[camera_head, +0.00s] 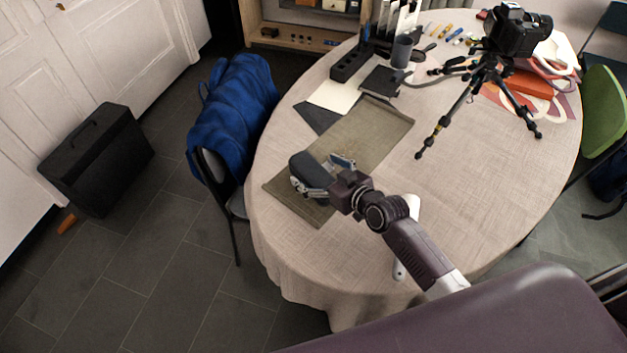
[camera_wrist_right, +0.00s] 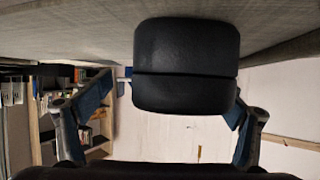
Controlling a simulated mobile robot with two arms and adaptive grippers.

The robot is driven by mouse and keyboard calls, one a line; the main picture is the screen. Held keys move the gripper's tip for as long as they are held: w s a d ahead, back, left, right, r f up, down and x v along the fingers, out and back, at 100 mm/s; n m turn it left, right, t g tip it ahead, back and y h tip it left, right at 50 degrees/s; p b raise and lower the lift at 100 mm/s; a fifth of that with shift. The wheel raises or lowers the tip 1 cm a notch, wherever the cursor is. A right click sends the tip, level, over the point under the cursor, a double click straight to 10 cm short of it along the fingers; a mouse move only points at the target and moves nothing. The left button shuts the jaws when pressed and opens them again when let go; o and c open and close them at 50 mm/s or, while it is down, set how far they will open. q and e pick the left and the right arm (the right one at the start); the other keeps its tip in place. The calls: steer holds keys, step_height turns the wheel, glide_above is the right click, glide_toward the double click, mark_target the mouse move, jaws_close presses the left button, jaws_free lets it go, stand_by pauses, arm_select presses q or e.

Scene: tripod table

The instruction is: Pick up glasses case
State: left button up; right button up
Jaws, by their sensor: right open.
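The glasses case (camera_head: 309,171) is a dark, rounded case on the olive mat (camera_head: 372,130) near the table's left edge. My right gripper (camera_head: 322,177) is at the case, its fingers spread on either side of it. In the right wrist view the case (camera_wrist_right: 187,65) fills the upper middle, with a seam across it. The open fingers of my right gripper (camera_wrist_right: 165,108) stand left and right of it. I cannot tell whether either finger touches it. My left gripper is not in view.
A camera on a small tripod (camera_head: 490,75) stands at the table's back right. A black organizer (camera_head: 352,62), a grey cup (camera_head: 402,51) and papers (camera_head: 334,96) lie behind the mat. A chair with a blue jacket (camera_head: 236,105) is left of the table (camera_head: 480,190). The front right tabletop is clear.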

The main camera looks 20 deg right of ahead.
steer(key=shift+c, duration=0.4)
steer(key=c, duration=1.3)
steer(key=shift+r, duration=0.1)
